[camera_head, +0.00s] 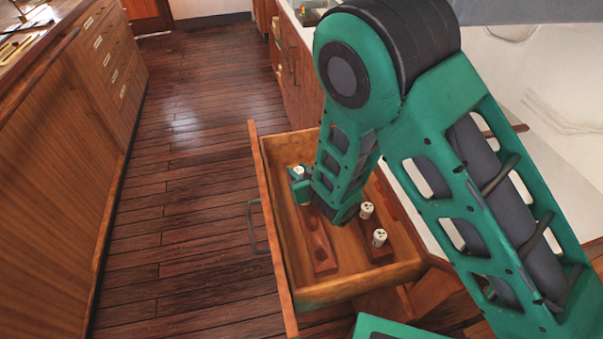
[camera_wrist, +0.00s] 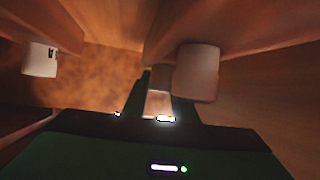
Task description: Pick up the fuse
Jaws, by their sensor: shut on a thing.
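Several white cylindrical fuses are in an open wooden drawer (camera_head: 337,293). One fuse (camera_head: 299,172) shows at the drawer's left, at the tip of my gripper (camera_head: 301,184), which is low inside the drawer and shut on it. Two other fuses, a farther one (camera_head: 366,210) and a nearer one (camera_head: 379,237), stand upright in a wooden block to the right. In the wrist view my gripper (camera_wrist: 160,98) is dark and partly blurred. A white fuse (camera_wrist: 197,73) is close beside its fingers, and another (camera_wrist: 40,60) is at the left. My arm hides part of the drawer.
A wooden holder strip (camera_head: 319,245) with round empty holes lies in the drawer, left of the two standing fuses. The drawer walls enclose my gripper closely. A wooden cabinet (camera_head: 60,130) stands at the left. The plank floor (camera_head: 180,200) between is clear.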

